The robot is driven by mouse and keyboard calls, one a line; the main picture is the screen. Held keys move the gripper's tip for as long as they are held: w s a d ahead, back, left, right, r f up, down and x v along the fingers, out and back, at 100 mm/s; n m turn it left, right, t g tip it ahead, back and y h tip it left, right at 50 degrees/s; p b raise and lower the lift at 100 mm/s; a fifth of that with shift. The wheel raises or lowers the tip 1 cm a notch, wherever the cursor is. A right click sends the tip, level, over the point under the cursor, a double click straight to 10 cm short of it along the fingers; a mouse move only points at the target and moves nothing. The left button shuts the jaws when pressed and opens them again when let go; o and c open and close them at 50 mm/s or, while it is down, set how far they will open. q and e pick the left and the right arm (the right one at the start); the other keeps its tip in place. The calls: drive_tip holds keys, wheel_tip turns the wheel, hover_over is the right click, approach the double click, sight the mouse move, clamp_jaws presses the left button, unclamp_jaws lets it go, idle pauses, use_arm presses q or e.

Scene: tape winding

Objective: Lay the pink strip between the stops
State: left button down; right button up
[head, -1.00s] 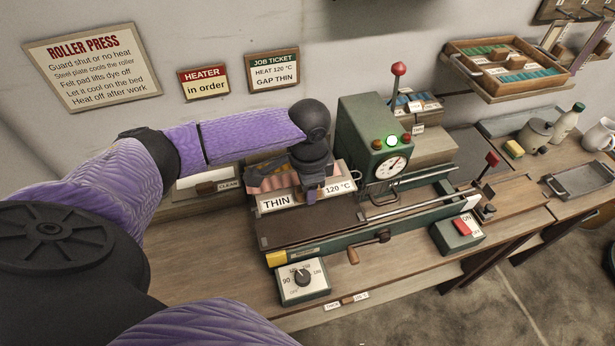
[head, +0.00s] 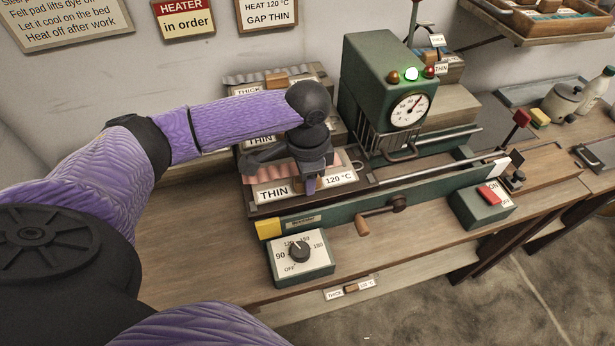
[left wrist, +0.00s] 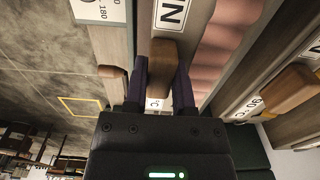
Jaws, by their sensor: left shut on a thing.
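The pink strip (head: 262,172) is wavy and lies along a carrier whose front labels read THIN (head: 272,193) and 120 °C. It is over the left part of the press bed (head: 330,211); I cannot tell whether it touches the bed. My left gripper (head: 311,184) hides the strip's middle. In the left wrist view, the gripper (left wrist: 165,88) is shut on a brown wooden handle (left wrist: 159,72) beside the THIN label, and the pink strip (left wrist: 228,42) runs alongside. A yellow block (head: 268,229) marks the bed's left end. I cannot clearly make out the stops. My right gripper is not in view.
The green press (head: 375,75) with its dial stands right of the carrier. Boards labelled THICK (head: 249,91) and THIN lie behind. In front are the heat knob box (head: 300,258), a crank (head: 380,213) and a red switch box (head: 482,208). The bench's front left is clear.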

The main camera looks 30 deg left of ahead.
use_arm(q)
drive_tip(key=shift+f, duration=0.15)
drive_tip(key=shift+c, duration=2.2)
unclamp_jaws()
drive_tip(key=shift+f, duration=0.1)
wheel_tip(320, 180, up, 13)
drive_tip(key=p, duration=0.4)
drive_tip(key=shift+f, duration=0.15)
